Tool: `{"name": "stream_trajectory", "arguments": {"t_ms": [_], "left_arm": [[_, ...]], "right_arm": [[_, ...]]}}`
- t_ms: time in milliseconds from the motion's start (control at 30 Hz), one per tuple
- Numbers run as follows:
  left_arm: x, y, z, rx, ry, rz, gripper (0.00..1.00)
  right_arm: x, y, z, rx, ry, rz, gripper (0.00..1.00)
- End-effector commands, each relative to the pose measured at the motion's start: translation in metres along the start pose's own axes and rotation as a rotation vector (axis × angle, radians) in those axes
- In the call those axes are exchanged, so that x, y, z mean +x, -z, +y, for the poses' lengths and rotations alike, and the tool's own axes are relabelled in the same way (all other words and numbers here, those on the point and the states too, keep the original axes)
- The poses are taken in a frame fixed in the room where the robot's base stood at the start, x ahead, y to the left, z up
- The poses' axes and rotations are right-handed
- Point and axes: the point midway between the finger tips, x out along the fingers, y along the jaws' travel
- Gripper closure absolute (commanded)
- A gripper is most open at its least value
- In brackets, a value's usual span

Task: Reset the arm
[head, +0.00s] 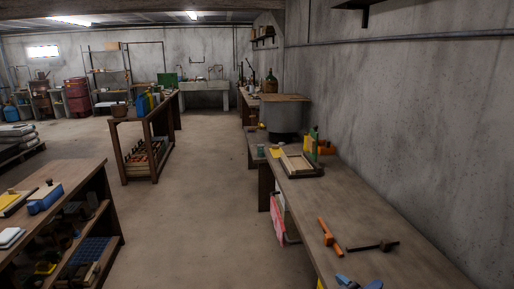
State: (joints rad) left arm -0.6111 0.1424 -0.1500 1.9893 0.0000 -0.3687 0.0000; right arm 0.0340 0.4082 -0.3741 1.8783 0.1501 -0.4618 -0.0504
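Neither of my grippers shows in the head view, and no part of my arms can be made out. Whether they are open or shut is hidden. No beam scale can be made out. The nearest surface is a long wooden workbench (345,205) along the right wall. On it lie an orange-handled tool (329,236), a dark tool (374,246) and a blue object (359,284) cut off by the bottom edge.
A wooden tray (297,165) and a green bottle (313,140) stand at the bench's far end. A shelf bench (75,207) with several items is at the left. A wooden rack (148,130) stands further back. The concrete floor (195,220) between them is clear.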

Motion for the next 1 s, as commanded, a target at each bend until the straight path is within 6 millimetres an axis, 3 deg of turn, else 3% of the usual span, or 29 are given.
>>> {"name": "stream_trajectory", "arguments": {"t_ms": [333,600,800,1000], "left_arm": [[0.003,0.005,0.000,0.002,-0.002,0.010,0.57],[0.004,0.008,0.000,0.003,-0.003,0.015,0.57],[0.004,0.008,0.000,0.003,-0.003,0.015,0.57],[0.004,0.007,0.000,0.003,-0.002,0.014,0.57]], "right_arm": [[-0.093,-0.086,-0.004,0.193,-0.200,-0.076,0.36],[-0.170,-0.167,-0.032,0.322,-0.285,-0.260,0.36],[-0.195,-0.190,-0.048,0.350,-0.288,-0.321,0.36],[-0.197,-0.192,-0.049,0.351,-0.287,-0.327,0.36]]}}
